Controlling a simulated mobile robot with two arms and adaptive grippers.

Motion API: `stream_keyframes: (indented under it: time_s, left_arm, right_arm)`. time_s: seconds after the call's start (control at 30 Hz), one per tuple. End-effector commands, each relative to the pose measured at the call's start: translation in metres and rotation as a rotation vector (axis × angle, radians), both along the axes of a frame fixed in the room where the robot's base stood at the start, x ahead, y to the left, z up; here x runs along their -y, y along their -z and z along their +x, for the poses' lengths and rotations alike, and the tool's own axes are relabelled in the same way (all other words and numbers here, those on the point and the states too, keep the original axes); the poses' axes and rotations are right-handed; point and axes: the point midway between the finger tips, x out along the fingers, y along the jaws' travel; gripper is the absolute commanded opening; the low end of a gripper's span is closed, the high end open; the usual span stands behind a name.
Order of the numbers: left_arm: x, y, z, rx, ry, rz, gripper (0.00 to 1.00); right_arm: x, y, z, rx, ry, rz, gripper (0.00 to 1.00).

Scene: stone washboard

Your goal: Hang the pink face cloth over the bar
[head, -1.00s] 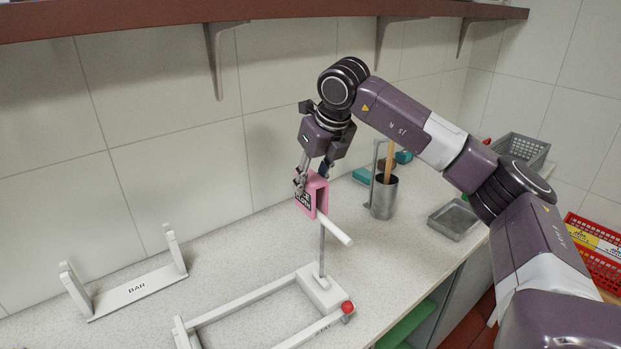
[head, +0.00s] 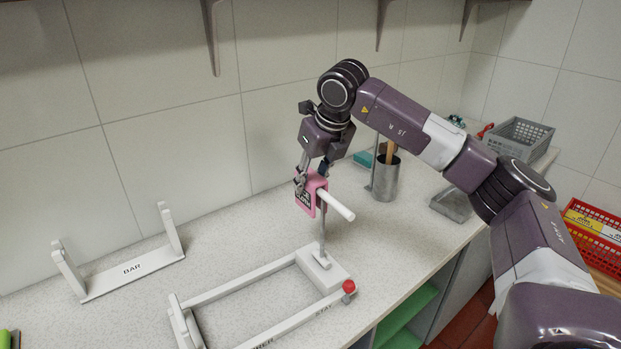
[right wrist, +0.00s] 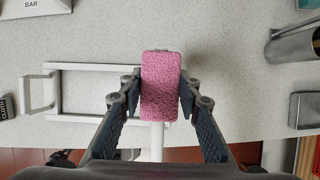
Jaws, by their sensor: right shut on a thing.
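The pink face cloth (head: 313,194) is folded over like an upside-down U and carries a black label. My right gripper (head: 314,168) points down and is shut on its upper part. The white bar (head: 337,204) sticks out toward the front from the cloth's fold, at the top of a thin post on the white stand (head: 321,271). The cloth's two sides appear to straddle the bar; contact with it is hard to tell. In the right wrist view the pink cloth (right wrist: 161,85) sits between both fingers, with the bar (right wrist: 157,142) below it. My left gripper is out of view.
An empty white cradle marked BAR (head: 132,269) stands at the left. The stand's frame has a red knob (head: 349,286) at its front corner. A metal cup (head: 386,178), a metal tray (head: 452,204) and a grey basket (head: 519,142) are at the right. Open counter lies between.

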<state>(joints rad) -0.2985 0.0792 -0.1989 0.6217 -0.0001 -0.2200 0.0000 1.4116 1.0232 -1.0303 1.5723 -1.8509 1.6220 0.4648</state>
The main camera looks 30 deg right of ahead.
Motion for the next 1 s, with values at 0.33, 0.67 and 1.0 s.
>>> stream_keyframes:
  time_s: [0.33,0.67,1.0]
  left_arm:
    - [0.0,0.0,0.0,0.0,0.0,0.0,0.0]
    - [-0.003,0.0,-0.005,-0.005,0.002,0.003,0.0]
    - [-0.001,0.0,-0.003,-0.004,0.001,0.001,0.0]
  right_arm:
    - [0.0,-0.001,0.0,0.0,0.0,0.0,0.5]
    - [0.0,-0.002,-0.001,0.001,0.0,0.001,0.51]
    - [0.0,-0.055,-0.022,0.006,0.0,0.001,0.51]
